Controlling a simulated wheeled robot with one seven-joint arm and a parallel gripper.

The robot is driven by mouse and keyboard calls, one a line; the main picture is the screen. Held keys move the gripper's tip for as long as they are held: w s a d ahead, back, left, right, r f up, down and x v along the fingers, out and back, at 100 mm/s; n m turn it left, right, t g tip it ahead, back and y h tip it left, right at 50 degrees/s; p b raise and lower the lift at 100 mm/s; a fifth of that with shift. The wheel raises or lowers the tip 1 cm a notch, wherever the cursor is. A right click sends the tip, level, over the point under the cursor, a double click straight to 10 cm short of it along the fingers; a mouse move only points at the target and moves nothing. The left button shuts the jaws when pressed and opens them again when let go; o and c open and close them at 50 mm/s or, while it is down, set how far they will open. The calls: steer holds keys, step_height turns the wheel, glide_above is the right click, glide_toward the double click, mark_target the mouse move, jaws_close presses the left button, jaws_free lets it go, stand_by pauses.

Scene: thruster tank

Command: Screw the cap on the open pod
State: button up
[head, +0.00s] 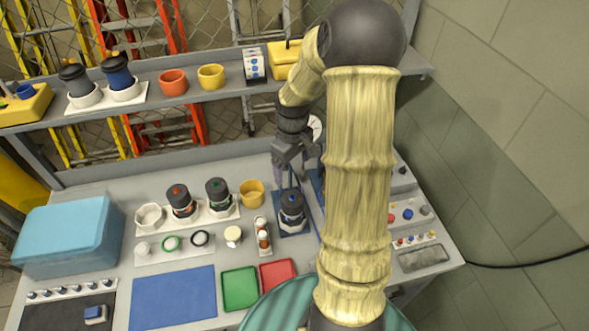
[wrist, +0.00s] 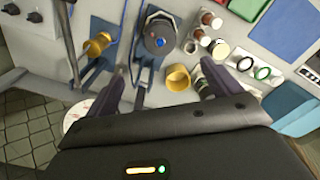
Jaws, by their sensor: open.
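A dark pod (head: 291,207) with a blue dot on its top stands upright in a blue base on the bench. It also shows in the wrist view (wrist: 158,36). I cannot tell whether its dark top is a cap or the pod's open end. My gripper (head: 289,180) is open and empty above and behind the blue-dot pod, fingers pointing down. In the wrist view my gripper (wrist: 164,78) has its fingers wide apart, touching nothing visible.
Pods with a red dot (head: 181,199) and a green dot (head: 218,191) stand in a white rack, beside a yellow cup (head: 251,193). A green ring (head: 171,243) and a black ring (head: 200,239) lie in front. A shelf (head: 215,88) runs behind. My arm hides the bench's right middle.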

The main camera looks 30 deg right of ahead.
mark_target(293, 198)
step_height(293, 198, down, 17)
steer(key=p, duration=0.4)
steer(key=shift+f, duration=0.2)
stand_by(0.3)
steer(key=c, duration=1)
